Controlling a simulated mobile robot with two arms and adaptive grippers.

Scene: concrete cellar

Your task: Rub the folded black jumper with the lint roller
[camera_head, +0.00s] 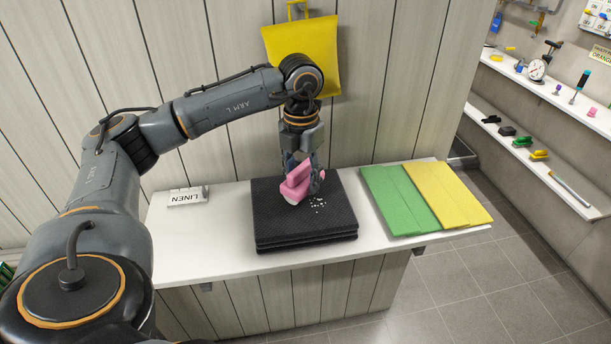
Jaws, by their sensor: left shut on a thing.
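The folded black jumper (280,224) lies on the white shelf (210,240) in front of me. White specks of lint (318,205) show on its top, right of the middle. My left gripper (301,182) points down over the jumper and is shut on the pink lint roller (295,184). The roller's white lower end is at or just above the jumper's top, left of the specks; I cannot tell if it touches. The fingers hide part of the roller. My right gripper is not in view.
A folded green cloth (393,200) and a folded yellow cloth (447,194) lie to the right on the shelf. A "LINEN" sign (187,197) stands at left. A yellow bag (327,75) hangs on the panelled wall behind my arm. Wall shelves (540,160) with tools are far right.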

